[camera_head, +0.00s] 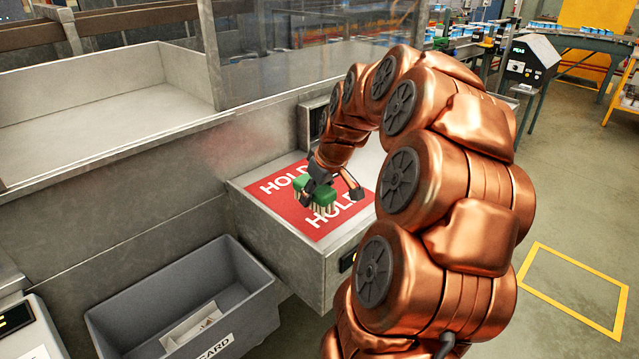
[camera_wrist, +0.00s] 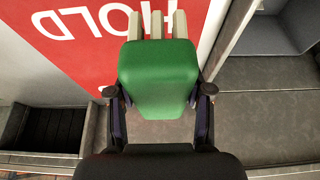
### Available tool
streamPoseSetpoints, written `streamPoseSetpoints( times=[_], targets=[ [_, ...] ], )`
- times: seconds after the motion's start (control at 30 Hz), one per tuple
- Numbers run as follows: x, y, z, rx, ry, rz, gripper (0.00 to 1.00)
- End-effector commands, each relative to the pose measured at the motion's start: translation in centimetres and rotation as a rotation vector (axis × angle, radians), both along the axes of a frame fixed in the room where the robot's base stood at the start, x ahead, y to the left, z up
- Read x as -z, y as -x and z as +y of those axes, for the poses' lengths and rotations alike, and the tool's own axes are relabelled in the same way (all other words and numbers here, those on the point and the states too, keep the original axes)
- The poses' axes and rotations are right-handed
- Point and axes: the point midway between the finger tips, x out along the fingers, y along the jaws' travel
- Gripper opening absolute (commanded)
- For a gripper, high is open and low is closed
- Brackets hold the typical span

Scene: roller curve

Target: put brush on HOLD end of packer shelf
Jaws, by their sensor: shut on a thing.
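The brush (camera_head: 314,191) has a green block and pale bristles. In the head view my gripper (camera_head: 332,190) is over the red HOLD mat (camera_head: 318,228) on the end of the packer shelf (camera_head: 268,232). In the wrist view the green brush block (camera_wrist: 158,78) sits between the two dark fingers of my gripper (camera_wrist: 158,98), which are shut on its sides. The pale bristles point away from the camera, over the red HOLD area (camera_wrist: 90,50). Whether the bristles touch the mat, I cannot tell. My arm hides the shelf's right part.
A grey bin (camera_head: 262,318) with a card label stands on the floor below and left of the shelf. A metal wall and a clear panel (camera_head: 290,50) rise behind it. A yellow floor outline (camera_head: 575,285) lies at the right, with empty floor around it.

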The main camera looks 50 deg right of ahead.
Motion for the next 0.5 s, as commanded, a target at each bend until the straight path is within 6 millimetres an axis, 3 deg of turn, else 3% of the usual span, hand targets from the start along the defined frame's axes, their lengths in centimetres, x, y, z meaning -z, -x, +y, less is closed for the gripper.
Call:
streamPoseSetpoints(
  times=[0.5],
  targets=[
    [0.5, -4.0, -5.2, -0.003, -0.001, 0.002, 0.18]
  ],
)
